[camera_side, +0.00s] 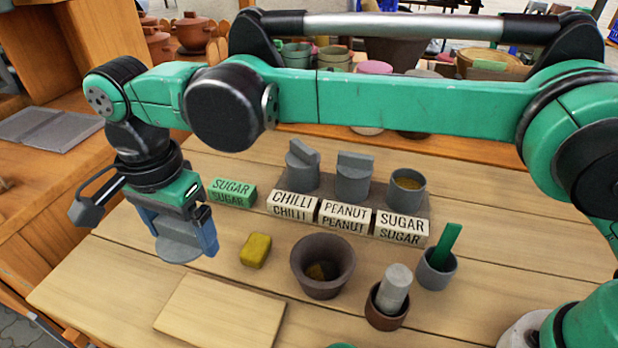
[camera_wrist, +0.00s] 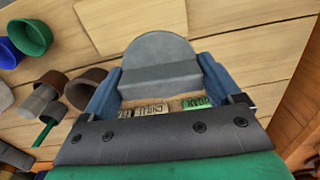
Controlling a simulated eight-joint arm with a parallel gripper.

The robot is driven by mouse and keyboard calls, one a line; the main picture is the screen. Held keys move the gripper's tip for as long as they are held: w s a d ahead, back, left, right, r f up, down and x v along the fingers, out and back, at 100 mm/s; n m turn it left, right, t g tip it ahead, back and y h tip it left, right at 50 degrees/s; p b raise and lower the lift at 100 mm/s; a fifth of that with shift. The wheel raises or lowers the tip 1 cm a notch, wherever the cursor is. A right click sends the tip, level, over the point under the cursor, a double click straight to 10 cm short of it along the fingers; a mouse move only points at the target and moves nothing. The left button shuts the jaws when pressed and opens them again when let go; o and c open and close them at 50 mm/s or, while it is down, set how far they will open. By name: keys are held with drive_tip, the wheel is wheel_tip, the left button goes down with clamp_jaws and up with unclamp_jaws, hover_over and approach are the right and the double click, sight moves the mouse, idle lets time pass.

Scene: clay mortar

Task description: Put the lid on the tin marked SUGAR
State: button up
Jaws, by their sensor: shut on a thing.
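My gripper (camera_side: 184,236) is shut on a grey round lid (camera_side: 180,250) by its raised ridge, above the left side of the table. In the wrist view the lid (camera_wrist: 158,50) lies flat between the two blue fingers. The SUGAR tin (camera_side: 407,192) is grey and open, with brown contents showing. It stands at the right end of a dark rack (camera_side: 380,195), behind the SUGAR label (camera_side: 401,225). My gripper is well to the left of it. The CHILLI tin (camera_side: 303,178) and PEANUT tin (camera_side: 353,185) both have ridged grey lids on.
A green SUGAR block (camera_side: 232,192) and a yellow block (camera_side: 256,250) lie between my gripper and the rack. A mortar (camera_side: 323,270), a brown cup with a pestle (camera_side: 395,290) and a grey cup with a green tool (camera_side: 437,268) stand in front. A board (camera_side: 220,315) lies at the front.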

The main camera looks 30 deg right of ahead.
drive_tip(key=w+d+r+m, duration=0.15)
drive_tip(key=d+m, duration=0.25)
drive_tip(key=d, duration=0.9)
drive_tip(key=w+d+m, duration=0.3)
drive_tip(key=d, duration=1)
drive_tip(key=s+d+f+m, duration=0.1)
drive_tip(key=s+d+m, duration=0.3)
drive_tip(key=d, duration=0.6)
drive_tip(key=shift+n, duration=0.4)
drive_tip(key=shift+s+f, duration=0.2)
drive_tip(key=shift+f, duration=1)
drive_tip(key=shift+s+f, duration=0.15)
drive_tip(key=shift+f, duration=1.05)
drive_tip(key=shift+a+f, duration=0.1)
drive_tip(key=shift+f, duration=0.3)
drive_tip(key=o, duration=1)
wheel_tip(320, 180, up, 7)
